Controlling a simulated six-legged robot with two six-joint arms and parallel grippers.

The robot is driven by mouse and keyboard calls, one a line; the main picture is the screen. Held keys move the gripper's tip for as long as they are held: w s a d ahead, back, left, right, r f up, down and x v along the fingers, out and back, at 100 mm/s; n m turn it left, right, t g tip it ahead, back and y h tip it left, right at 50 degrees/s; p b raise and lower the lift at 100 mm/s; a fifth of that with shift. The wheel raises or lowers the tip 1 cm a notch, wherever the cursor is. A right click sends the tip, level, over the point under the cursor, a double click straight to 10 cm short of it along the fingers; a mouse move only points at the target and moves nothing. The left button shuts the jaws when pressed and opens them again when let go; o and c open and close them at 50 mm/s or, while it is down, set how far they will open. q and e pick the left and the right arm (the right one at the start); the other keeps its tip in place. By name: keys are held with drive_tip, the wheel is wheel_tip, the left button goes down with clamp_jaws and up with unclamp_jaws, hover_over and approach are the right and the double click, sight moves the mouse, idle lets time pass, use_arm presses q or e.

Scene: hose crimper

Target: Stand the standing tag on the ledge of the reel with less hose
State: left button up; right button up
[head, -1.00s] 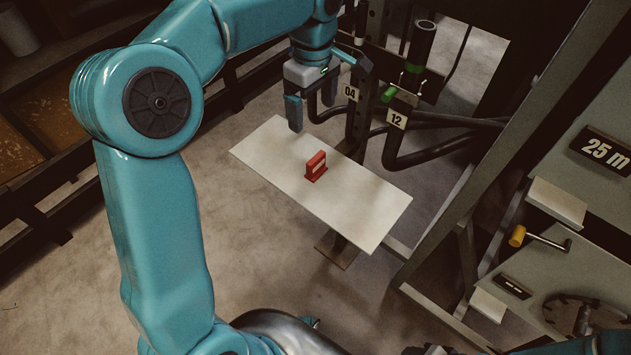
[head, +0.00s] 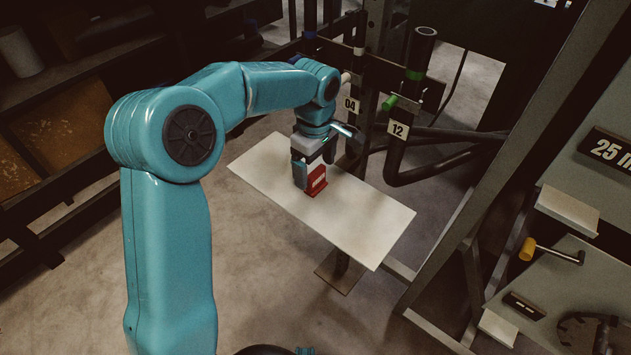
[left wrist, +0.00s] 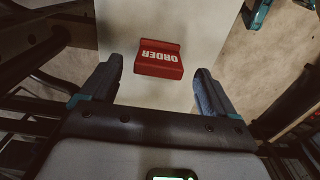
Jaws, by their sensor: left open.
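The standing tag is a small red block marked "ORDER" (left wrist: 160,62), upright on a pale board; it also shows in the head view (head: 316,182). My left gripper (head: 313,177) is open just above the board at the tag. In the left wrist view its two fingers (left wrist: 155,85) are apart, with the tag ahead of and between them, not touching. A reel plate marked "25 m" (head: 610,150) stands at the right with a pale ledge (head: 568,209) below the label. How much hose it holds does not show. My right gripper is not seen.
The pale board (head: 365,222) has bare room around the tag. A yellow-handled crank (head: 528,249) sticks out below the ledge. A metal upright (head: 520,120) stands between board and reel.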

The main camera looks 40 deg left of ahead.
sight(316, 171)
use_arm(q)
wheel_tip(316, 171, down, 4)
drive_tip(key=shift+w+r, duration=0.15)
drive_tip(key=shift+f+b, duration=0.3)
drive_tip(key=shift+f, duration=0.05)
drive_tip(key=c, duration=1.2)
